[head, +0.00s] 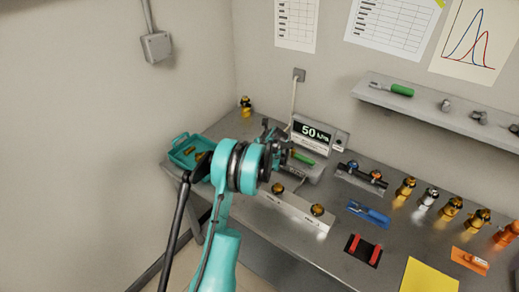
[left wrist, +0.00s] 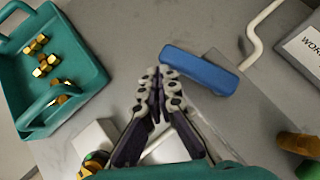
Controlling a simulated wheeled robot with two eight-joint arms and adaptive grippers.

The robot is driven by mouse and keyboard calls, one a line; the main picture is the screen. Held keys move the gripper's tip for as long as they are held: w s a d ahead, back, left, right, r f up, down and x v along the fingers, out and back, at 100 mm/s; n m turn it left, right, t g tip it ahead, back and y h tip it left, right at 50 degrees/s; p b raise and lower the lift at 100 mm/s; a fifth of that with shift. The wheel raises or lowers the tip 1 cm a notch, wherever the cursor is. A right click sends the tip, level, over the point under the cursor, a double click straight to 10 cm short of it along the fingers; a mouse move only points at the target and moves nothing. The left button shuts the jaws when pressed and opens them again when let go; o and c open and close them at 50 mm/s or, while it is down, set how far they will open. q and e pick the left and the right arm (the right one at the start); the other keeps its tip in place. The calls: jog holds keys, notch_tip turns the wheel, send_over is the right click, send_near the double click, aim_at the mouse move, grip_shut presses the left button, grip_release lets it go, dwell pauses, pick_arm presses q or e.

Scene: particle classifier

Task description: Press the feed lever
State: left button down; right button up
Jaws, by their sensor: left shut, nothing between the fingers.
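My left gripper (head: 270,130) reaches over the bench in the head view, left of a display unit (head: 318,137) reading about 50. In the left wrist view, its fingers (left wrist: 160,74) are together, with nothing between them. A blue rounded bar (left wrist: 200,70) lies just beyond and right of the fingertips; it may be the feed lever, but I cannot tell. Whether the fingertips touch it is unclear. My arm hides that area in the head view. A green bar (head: 303,157) sits in front of the display. My right gripper is out of view.
A teal tray (left wrist: 91,78) with several brass pieces stands left of the gripper; it also shows in the head view (head: 176,156). A pale block (head: 297,213) carries brass-topped pieces. A blue tool (head: 369,213), a yellow sheet (head: 430,277) and several brass fittings occupy the right.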

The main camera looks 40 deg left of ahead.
pick_arm(q)
jog(key=shift+w+a, duration=0.8)
jog(key=shift+w, duration=0.05)
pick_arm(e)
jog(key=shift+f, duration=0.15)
